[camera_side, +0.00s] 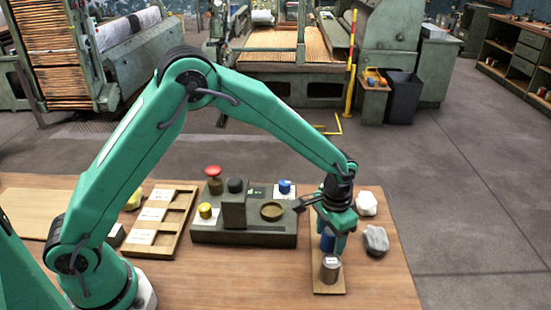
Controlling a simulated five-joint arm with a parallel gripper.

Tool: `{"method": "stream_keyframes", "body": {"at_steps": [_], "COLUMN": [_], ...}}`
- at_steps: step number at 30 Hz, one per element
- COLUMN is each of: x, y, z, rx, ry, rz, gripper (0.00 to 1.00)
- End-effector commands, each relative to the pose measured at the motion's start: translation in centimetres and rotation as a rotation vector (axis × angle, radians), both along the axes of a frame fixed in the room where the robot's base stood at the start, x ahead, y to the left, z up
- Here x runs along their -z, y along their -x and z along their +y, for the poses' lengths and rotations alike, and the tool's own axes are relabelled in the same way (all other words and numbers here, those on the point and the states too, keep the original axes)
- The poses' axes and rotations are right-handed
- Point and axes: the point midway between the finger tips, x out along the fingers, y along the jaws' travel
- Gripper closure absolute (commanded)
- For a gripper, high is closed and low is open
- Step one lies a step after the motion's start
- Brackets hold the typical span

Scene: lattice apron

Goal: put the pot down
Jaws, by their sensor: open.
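A small metal pot (330,270) with a pale top stands upright on a narrow wooden board (329,288) at the right of the table. My gripper (336,248) points down just above and behind this pot, with its jaws open.
A dark control box (245,235) with coloured knobs sits left of the board. A white lump (366,204) and a grey lump (376,240) lie to the right. A wooden tray (182,225) with white cards is further left. The table's front right is bare.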

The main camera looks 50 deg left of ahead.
Motion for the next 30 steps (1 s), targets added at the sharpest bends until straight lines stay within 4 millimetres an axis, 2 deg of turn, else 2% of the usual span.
{"method": "stream_keyframes", "body": {"at_steps": [8,14,24,30], "x": [-1.6,-4.2,-9.7,-11.7], "y": [-0.1,-0.1,-0.1,-0.1], "z": [0.0,0.0,0.0,0.0], "rx": [0.000,0.000,0.000,0.000], "ry": [0.001,0.001,0.001,0.001], "rz": [-0.003,-0.004,-0.004,-0.002], "gripper": [0.41,0.41,0.41,0.41]}}
